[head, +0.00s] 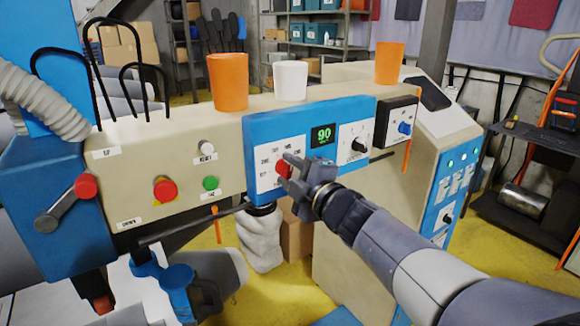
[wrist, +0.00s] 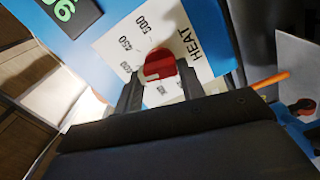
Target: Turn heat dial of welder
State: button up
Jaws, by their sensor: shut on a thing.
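The welder's blue control panel (head: 257,133) carries a red heat dial (head: 282,169) on a white scale plate. My gripper (head: 289,170) reaches it from the lower right, its fingers shut on the dial. In the wrist view the red dial (wrist: 159,65) sits between the two dark fingertips (wrist: 158,88). The fingers hide part of the dial and some scale marks.
A black-pointer dial (head: 358,145) and a blue knob (head: 404,128) are to the right. A red button (head: 165,189), green button (head: 210,183) and red-knobbed lever (head: 85,187) are to the left. Orange cups (head: 229,82) and a white cup (head: 290,80) stand on top.

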jog(key=shift+m, duration=0.5)
jog(key=o, duration=1)
jog(key=v, duration=1)
jog(key=shift+s+d, duration=0.3)
jog(key=x, duration=1.1)
